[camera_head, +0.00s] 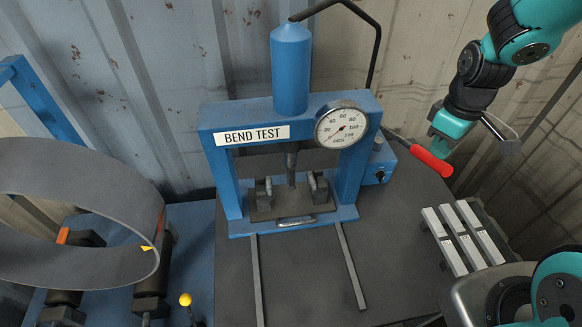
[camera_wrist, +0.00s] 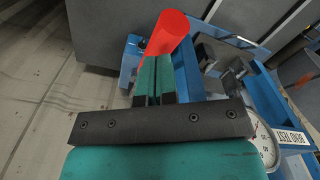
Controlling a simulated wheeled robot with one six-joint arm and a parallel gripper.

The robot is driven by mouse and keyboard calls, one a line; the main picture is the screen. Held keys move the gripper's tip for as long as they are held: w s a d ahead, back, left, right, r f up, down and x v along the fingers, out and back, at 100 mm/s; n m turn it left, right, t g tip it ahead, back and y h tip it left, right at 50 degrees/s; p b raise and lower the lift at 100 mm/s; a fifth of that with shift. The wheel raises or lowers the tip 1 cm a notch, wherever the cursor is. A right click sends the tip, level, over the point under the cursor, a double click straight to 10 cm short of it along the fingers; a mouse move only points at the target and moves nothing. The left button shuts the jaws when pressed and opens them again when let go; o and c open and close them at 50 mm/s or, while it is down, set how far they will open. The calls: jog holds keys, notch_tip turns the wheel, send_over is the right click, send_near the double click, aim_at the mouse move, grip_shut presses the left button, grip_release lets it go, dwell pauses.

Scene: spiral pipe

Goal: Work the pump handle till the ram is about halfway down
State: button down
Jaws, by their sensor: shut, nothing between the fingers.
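The blue press marked BEND TEST (camera_head: 225,134) stands on the dark table. Its grey ram (camera_head: 291,168) hangs under the top beam, between two dark supports (camera_head: 317,187). The pump handle (camera_head: 431,161) has a red grip and slopes down to the right from the pump (camera_head: 379,165) at the press's right side. The red grip also shows in the wrist view (camera_wrist: 167,33). My gripper (camera_head: 437,142) is shut and empty just above the red grip. In the wrist view its fingertips (camera_wrist: 152,75) overlap the grip's near end; I cannot tell whether they touch.
A round dial gauge (camera_head: 341,126) sits on the press's right front corner. Several grey bars (camera_head: 462,237) lie in a rack at the right. A large curved metal strip (camera_head: 70,225) stands on rollers at the left. A black hose rises behind the press.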

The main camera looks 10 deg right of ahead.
aim_at(438, 162)
jog(key=f+b, duration=0.2)
jog(key=f, duration=0.1)
jog(key=shift+s+f, duration=0.2)
jog(key=shift+s, duration=0.2)
jog(key=r+p, duration=0.1)
jog(key=r, duration=0.1)
jog(key=r+p, duration=0.2)
jog(key=w+r+p, duration=0.1)
jog(key=r+p, duration=0.1)
jog(key=shift+f, duration=0.15)
jog(key=shift+a, duration=0.1)
jog(key=s+a+r+y+b, duration=0.1)
jog(key=s+a+y+b, duration=0.3)
jog(key=s+a+b, duration=1)
jog(key=s+a, duration=0.2)
jog(key=a, duration=0.4)
jog(key=shift+s+a+r+n, duration=0.2)
jog(key=shift+s+n, duration=0.05)
jog(key=shift+n, duration=0.05)
dwell(0.3)
